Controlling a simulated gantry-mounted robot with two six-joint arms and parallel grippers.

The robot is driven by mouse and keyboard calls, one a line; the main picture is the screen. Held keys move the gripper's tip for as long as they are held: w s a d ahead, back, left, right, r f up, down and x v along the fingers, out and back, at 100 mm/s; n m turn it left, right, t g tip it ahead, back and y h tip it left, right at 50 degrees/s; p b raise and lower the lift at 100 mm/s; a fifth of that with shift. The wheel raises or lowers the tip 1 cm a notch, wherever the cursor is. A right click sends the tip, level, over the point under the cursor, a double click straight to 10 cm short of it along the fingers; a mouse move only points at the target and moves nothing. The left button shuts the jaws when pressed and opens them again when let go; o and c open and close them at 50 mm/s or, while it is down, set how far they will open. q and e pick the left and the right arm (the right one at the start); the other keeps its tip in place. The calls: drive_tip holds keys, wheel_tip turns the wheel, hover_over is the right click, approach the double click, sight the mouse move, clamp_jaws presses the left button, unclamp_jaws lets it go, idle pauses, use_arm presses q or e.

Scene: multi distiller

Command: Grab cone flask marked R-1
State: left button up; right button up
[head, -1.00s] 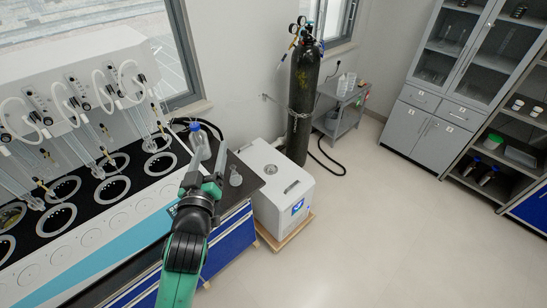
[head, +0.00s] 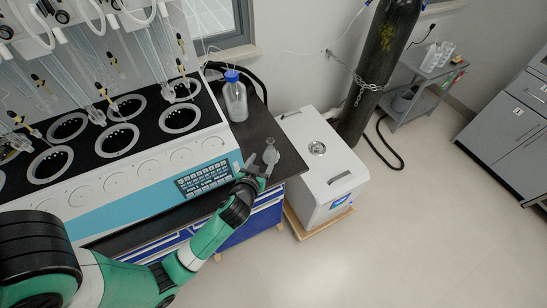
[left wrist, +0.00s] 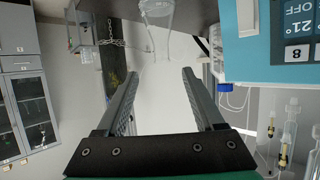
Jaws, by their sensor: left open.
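A small clear cone flask (head: 271,152) stands near the right end of the dark bench top in the head view. No marking on it is readable. My left gripper (head: 253,168) is just to the left of the flask and close to it; I cannot tell whether they touch in this view. In the left wrist view, which is upside down, the left gripper (left wrist: 161,73) has its fingers wide apart with nothing between them. The flask (left wrist: 158,10) shows at the top edge there, beyond the fingertips and partly cut off. My right gripper is not in view.
A bottle with a blue cap (head: 235,97) stands farther back on the bench top (head: 262,128). The distiller (head: 150,180), with its keypad, is to the left. A white box-shaped unit (head: 320,165) stands right of the bench, before a chained black cylinder (head: 385,60).

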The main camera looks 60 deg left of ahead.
use_arm(q)
drive_tip(key=b, duration=0.1)
approach(270, 141)
drive_tip(key=x, duration=0.3)
drive_tip(key=shift+w, duration=0.35)
drive_tip(key=x, duration=0.1)
drive_tip(key=b+x, duration=0.1)
drive_tip(key=x, duration=0.3)
drive_tip(key=shift+w+a+r+b, duration=0.1)
drive_tip(key=shift+a+r+b, duration=0.15)
drive_tip(key=shift+b, duration=0.1)
drive_tip(key=shift+d, duration=0.1)
clamp_jaws()
idle(0.6)
